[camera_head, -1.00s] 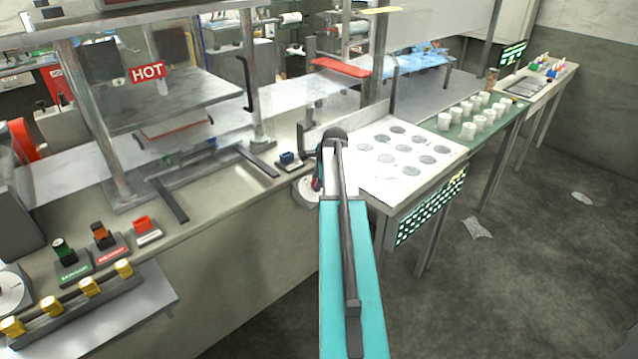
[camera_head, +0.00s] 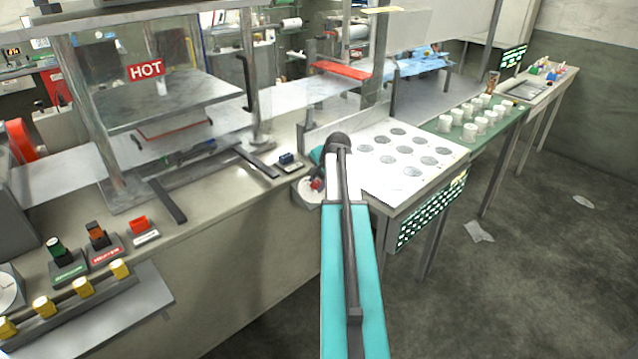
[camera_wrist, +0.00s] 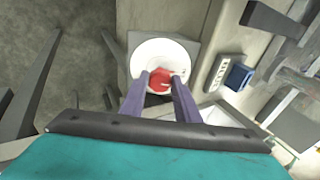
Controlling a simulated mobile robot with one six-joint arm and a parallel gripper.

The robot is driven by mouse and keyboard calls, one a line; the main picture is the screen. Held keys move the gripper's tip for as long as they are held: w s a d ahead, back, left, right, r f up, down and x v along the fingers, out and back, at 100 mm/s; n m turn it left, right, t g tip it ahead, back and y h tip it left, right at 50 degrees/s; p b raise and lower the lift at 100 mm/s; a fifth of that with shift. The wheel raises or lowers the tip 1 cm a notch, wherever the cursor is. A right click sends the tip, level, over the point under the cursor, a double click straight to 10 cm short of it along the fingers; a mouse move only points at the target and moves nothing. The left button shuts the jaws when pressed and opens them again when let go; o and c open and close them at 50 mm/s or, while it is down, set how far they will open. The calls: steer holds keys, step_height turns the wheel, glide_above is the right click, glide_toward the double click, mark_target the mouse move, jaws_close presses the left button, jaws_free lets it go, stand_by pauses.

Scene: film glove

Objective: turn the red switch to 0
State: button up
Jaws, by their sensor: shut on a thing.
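The red switch (camera_wrist: 160,80) sits in the middle of a round white dial plate (camera_wrist: 146,50) in the wrist view. In the head view a small red part of the switch (camera_head: 317,184) shows beside the end of my arm, above the pale dial (camera_head: 306,194) on the bench front. My gripper (camera_wrist: 161,80) is shut on the red switch, one purple finger on each side of it. The dial's markings are too small to read, so I cannot tell where the switch points.
A blue switch (camera_head: 288,161) stands on the bench close to the dial. A white board with grey discs (camera_head: 400,155) lies right of my arm. Several cups (camera_head: 470,132) stand beyond. A hot press (camera_head: 165,95) stands at left. The floor at right is mostly clear.

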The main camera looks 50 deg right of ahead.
steer(key=shift+a, duration=0.1)
steer(key=o, duration=1)
steer(key=shift+o, duration=0.2)
steer(key=shift+r, duration=0.1)
steer(key=b+v, duration=0.1)
steer(key=v, duration=1.2)
steer(key=shift+s+r+b, duration=0.2)
steer(key=shift+s+b, duration=0.05)
steer(key=shift+b, duration=0.1)
